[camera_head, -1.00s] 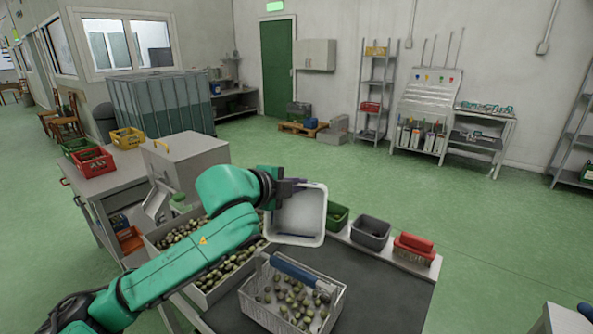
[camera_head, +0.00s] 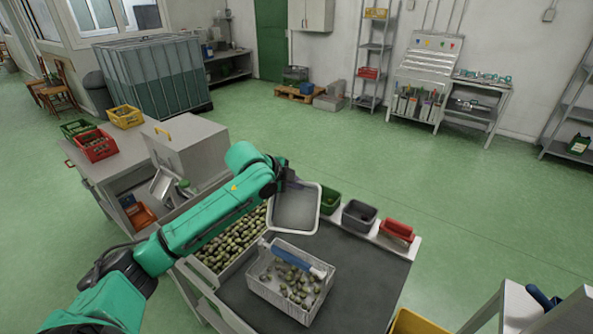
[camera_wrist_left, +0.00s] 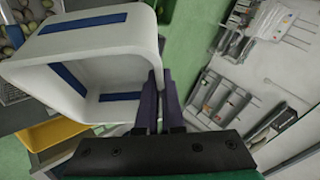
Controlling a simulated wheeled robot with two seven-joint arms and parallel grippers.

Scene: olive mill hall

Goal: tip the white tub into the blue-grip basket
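The white tub (camera_head: 309,224) is held in the air above the back of the dark worktop, tilted, with its open side toward the head camera. My left gripper (camera_head: 285,181) is shut on its rim. In the left wrist view the tub (camera_wrist_left: 88,28) shows blue bands and no contents in the visible part of its inside; the fingers (camera_wrist_left: 157,108) pinch its wall. The blue-grip basket (camera_head: 277,300) stands on the worktop in front of the tub, with several olives in it and its blue grip (camera_head: 298,261) across the top. My right gripper is not in view.
A long crate of olives (camera_head: 232,240) lies left of the basket. Green (camera_head: 330,199), grey (camera_head: 359,215) and red (camera_head: 397,231) bins line the back right edge. A yellow crate (camera_head: 415,322) is at the front right. The worktop (camera_head: 365,275) is clear right of the basket.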

